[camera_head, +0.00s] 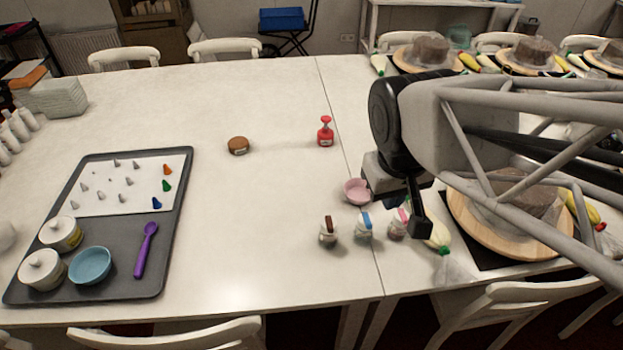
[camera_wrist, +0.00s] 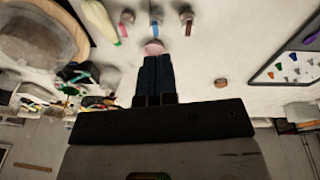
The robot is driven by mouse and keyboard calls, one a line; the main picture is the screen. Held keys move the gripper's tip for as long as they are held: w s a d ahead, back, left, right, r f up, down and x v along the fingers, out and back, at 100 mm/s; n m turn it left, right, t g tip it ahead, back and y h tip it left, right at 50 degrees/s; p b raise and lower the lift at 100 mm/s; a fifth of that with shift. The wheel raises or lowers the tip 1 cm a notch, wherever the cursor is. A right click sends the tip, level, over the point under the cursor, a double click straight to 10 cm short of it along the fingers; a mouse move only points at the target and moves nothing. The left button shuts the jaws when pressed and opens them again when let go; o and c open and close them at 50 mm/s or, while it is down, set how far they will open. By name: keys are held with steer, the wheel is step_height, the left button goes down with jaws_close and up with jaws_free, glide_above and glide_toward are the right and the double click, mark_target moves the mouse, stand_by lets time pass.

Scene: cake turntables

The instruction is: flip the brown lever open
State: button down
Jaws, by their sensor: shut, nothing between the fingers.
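Three small clear jars with coloured lever lids stand in a row near the front of the table. The jar with the brown lever (camera_head: 327,228) is the leftmost in the head view; its jar also shows at the top of the wrist view (camera_wrist: 187,17). The blue-lever jar (camera_head: 364,226) and the pink-lever jar (camera_head: 398,224) stand to its right. The brown lever looks upright, but it is too small to tell its exact angle. My gripper (camera_head: 418,232) is shut and empty, pointing down, right of the jars in the head view and apart from the brown lever.
A pink bowl (camera_head: 356,191) stands just behind the jars. A red dispenser (camera_head: 325,131) and a round brown item (camera_head: 238,145) are farther back. A wooden turntable (camera_head: 470,222) with a cake is at right. A dark tray (camera_head: 110,255) lies left. Table left of the jars is clear.

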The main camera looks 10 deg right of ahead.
steer(key=w+a+f+n+h, duration=0.4)
steer(key=w+a+f+n, duration=0.2)
steer(key=a+f+n, duration=0.3)
steer(key=w+a+f+n+h, duration=0.4)
steer(key=w+a+f+n, duration=0.1)
steer(key=a+f+n, duration=0.4)
steer(key=shift+w+a+f, duration=0.3)
steer(key=shift+w+a, duration=0.05)
steer(key=shift+a, duration=0.8)
glide_toward(327, 231)
step_height(327, 231, down, 4)
steer(key=d, duration=0.1)
steer(key=shift+d, duration=1.75)
